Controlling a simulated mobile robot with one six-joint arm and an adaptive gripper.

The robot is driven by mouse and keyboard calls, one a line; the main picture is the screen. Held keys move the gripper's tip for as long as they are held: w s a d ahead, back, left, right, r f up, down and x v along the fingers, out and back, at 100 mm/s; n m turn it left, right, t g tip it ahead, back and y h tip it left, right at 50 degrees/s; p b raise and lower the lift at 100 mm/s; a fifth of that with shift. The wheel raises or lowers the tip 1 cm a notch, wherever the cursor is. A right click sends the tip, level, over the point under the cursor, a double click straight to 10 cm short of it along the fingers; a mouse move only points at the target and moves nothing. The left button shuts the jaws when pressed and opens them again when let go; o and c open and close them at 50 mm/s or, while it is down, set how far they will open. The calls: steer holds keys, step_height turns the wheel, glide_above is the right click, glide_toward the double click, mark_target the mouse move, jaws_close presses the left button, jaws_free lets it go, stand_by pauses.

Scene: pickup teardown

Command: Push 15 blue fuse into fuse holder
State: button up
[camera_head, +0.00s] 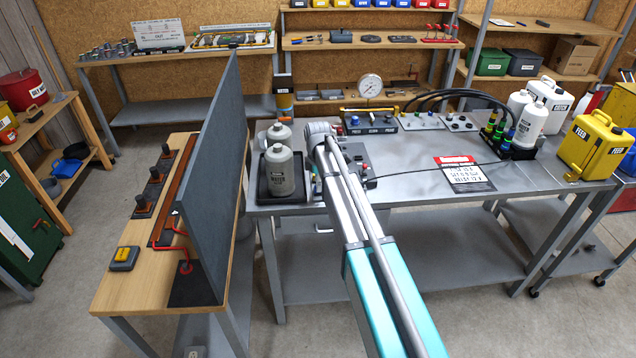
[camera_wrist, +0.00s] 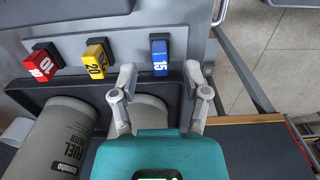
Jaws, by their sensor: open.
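In the wrist view, a blue fuse (camera_wrist: 160,58) marked 15 stands out from a grey fuse holder panel (camera_wrist: 125,45), at the right of a row. A yellow fuse (camera_wrist: 96,60) marked 20 and a red fuse (camera_wrist: 42,63) marked 10 are to its left. My gripper (camera_wrist: 159,76) is open, with one finger to each side of the blue fuse's line. The fingertips look a little short of the blue fuse, and nothing is between them. How deep the blue fuse sits in its socket cannot be told. In the head view my arm hides the fuses.
In the head view, grey bottles (camera_head: 280,172) stand in a tray on the metal bench (camera_head: 400,185). A tall grey panel (camera_head: 215,180) rises to the left.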

steer(key=shift+f+b, duration=0.75)
steer(key=shift+f, duration=0.25)
jaws_close()
